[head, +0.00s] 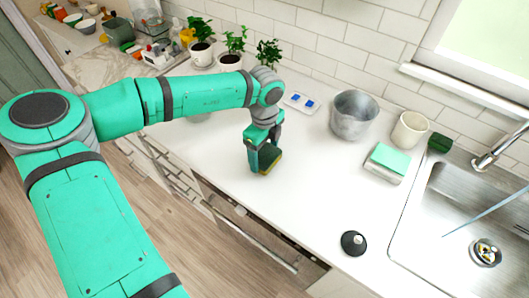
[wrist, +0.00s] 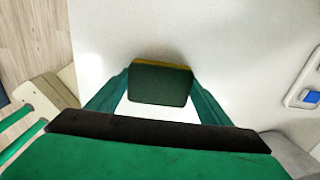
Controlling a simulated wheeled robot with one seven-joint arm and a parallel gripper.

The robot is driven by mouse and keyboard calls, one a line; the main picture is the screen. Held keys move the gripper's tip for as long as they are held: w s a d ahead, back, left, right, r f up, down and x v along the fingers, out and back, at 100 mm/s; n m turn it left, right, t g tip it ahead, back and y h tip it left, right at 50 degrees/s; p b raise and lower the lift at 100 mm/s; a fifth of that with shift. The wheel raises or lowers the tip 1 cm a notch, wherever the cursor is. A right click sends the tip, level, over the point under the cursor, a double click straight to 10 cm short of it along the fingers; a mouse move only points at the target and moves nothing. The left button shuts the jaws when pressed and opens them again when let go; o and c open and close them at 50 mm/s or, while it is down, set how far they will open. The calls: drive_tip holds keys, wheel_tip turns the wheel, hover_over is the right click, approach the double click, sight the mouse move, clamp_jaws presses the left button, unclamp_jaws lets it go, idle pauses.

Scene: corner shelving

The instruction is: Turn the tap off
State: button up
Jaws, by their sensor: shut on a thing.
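The metal tap (head: 490,157) stands at the back of the sink (head: 428,220), at the right of the head view. Its spout runs off the right edge, and no handle can be made out. A thin pale blue streak (head: 485,215), which looks like running water, slants across the basin. My gripper (head: 262,163) is far left of the tap, low over the counter. It is shut on a dark green and yellow sponge (head: 271,163). In the wrist view the sponge (wrist: 160,84) sits between both fingers. Whether it touches the counter is unclear.
Between my gripper and the sink are a metal pot (head: 354,116), a cream cup (head: 410,129), a mint-topped block (head: 386,162) and a black round lid (head: 353,243). A dark green sponge-like block (head: 440,143) lies by the sink. Potted plants (head: 231,60) stand behind my arm. The front-middle counter is clear.

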drive_tip(key=shift+f, duration=0.1)
drive_tip(key=shift+f, duration=0.15)
drive_tip(key=o, duration=1.1)
